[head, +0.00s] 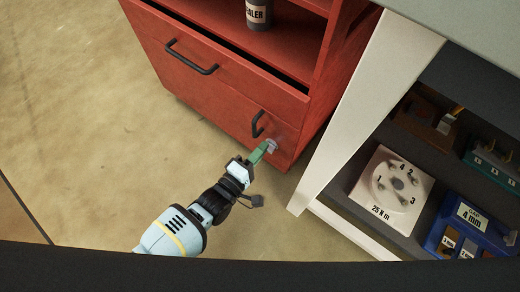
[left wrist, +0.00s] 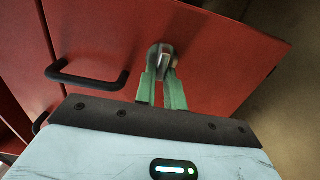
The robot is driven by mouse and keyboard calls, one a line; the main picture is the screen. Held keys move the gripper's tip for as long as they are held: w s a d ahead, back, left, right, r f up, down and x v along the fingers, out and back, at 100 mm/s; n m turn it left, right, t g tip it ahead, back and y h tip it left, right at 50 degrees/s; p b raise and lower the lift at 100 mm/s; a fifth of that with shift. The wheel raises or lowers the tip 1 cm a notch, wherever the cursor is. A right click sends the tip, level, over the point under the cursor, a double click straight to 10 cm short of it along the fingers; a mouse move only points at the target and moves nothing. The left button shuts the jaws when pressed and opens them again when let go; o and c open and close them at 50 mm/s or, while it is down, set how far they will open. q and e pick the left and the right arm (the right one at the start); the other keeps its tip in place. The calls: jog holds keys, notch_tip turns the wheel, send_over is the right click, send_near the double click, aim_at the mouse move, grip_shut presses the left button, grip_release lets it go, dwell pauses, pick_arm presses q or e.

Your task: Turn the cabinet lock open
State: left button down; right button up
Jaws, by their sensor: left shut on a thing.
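The red cabinet (head: 235,85) stands at the top middle in the head view. Its lock (head: 271,145) is a small grey metal piece on the lower right of the front, beside a black handle (head: 258,124). My left gripper (head: 260,152) reaches up to the lock with its green fingers. In the left wrist view the fingers (left wrist: 162,88) are shut on the grey lock (left wrist: 161,55), one on each side of its lower part. The black handle (left wrist: 88,77) is left of the lock there. My right gripper is in neither view.
A grey-topped bench with a pale leg (head: 365,110) stands just right of the cabinet. Its shelf holds a white 25 N m plate (head: 392,190) and a blue 4 mm holder (head: 476,226). A dark bottle (head: 258,14) stands inside the cabinet. The floor at left is clear.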

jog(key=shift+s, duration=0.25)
pick_arm(q)
jog(key=c, duration=1.5)
grip_release()
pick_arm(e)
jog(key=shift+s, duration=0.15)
pick_arm(q)
jog(key=shift+s, duration=0.1)
